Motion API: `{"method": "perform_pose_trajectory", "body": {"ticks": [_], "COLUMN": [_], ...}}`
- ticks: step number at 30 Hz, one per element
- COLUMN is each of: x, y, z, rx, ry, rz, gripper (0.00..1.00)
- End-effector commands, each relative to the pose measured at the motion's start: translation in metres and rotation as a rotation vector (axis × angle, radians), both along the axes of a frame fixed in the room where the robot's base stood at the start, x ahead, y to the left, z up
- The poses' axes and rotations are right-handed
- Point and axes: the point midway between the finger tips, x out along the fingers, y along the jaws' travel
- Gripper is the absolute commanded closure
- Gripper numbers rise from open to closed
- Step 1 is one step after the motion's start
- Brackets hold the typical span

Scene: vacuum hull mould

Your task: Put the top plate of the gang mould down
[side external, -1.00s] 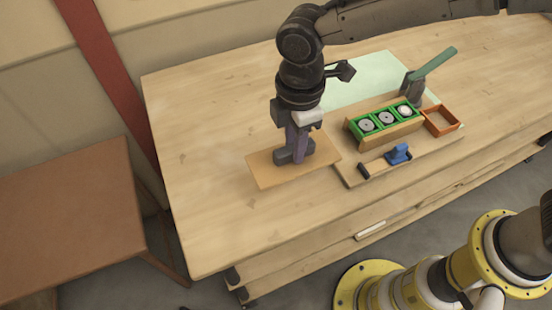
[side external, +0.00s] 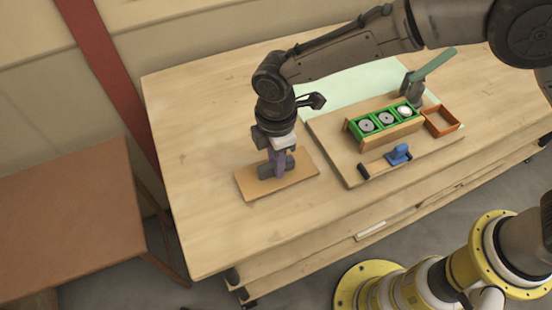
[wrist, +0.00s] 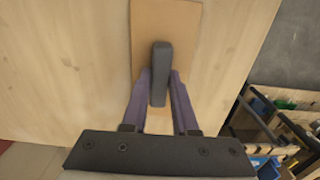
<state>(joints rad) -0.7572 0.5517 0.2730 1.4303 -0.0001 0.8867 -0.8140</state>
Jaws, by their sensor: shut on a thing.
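The top plate (side external: 298,183) is a thin tan board with a dark grey handle in its middle. It is level over the bare left part of the bench, left of the base board; I cannot tell whether it touches the bench top. My gripper (side external: 278,170) points down and is shut on the handle. In the wrist view, the purple fingers of my gripper (wrist: 160,92) press on both sides of the handle (wrist: 160,65), with the plate (wrist: 165,20) beneath. The gang mould (side external: 387,127) has green frames with round grey and white inserts and stands on the base board (side external: 345,135).
A blue clamp (side external: 398,155) sits at the front of the base board. An orange open frame (side external: 442,121) and a green-handled lever (side external: 432,65) are to the right. A pale green mat (side external: 365,85) lies behind. Bare bench (side external: 205,130) surrounds the plate.

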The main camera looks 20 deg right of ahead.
Motion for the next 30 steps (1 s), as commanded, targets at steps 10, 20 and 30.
{"method": "perform_pose_trajectory", "body": {"ticks": [10, 20, 30], "x": [0.0, 0.0, 0.001], "y": [0.0, 0.0, 0.001], "z": [-0.003, 0.005, 0.068], "rx": [0.0, 0.001, 0.004], "ry": [0.0, -0.002, -0.004], "rz": [0.0, 0.0, 0.0], "gripper": [0.43, 0.43, 0.43]}}
